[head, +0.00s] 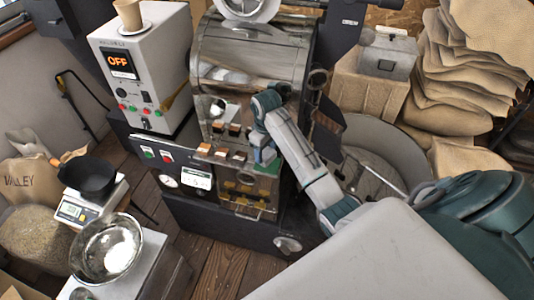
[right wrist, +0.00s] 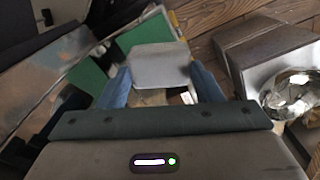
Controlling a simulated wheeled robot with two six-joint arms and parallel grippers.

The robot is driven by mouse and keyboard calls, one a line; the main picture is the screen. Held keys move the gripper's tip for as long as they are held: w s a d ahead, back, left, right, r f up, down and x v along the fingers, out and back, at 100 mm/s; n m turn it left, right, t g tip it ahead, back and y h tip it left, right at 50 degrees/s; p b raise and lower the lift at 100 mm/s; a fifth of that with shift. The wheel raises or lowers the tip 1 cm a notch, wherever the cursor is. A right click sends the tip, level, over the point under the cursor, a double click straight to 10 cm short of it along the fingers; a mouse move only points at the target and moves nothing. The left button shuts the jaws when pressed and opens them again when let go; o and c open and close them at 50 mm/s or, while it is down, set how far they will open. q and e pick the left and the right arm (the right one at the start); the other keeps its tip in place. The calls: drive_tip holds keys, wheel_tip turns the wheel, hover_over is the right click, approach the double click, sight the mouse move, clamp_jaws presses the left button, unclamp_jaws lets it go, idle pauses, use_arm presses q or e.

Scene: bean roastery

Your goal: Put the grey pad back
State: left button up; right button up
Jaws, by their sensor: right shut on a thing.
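My right gripper (head: 264,156) is at the front of the roaster (head: 250,62), low beside its row of brown-topped pieces. In the right wrist view its two blue fingers (right wrist: 162,82) are shut on the grey pad (right wrist: 160,64), a light grey rounded square. The pad sits between the fingertips. In the head view I cannot make the pad out, as the gripper and wrist cover that spot. I cannot tell whether the pad touches the roaster. My left gripper is not in view.
Green flat pieces (right wrist: 146,34) lie close around the pad in the right wrist view. A steel bowl (head: 106,248), a scale (head: 78,210) with a black pan (head: 88,178) and a control box (head: 142,70) reading OFF stand left. Sacks (head: 455,80) are stacked right.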

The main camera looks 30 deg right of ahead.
sight(267, 151)
drive_tip(key=shift+w+d, duration=0.4)
drive_tip(key=shift+d, duration=0.05)
wheel_tip(267, 151, down, 3)
drive_tip(key=shift+f+p, duration=0.15)
drive_tip(key=shift+p, duration=1.1)
drive_tip(key=shift+f, duration=0.2)
drive_tip(key=o, duration=0.9)
drive_tip(key=shift+f, duration=0.1)
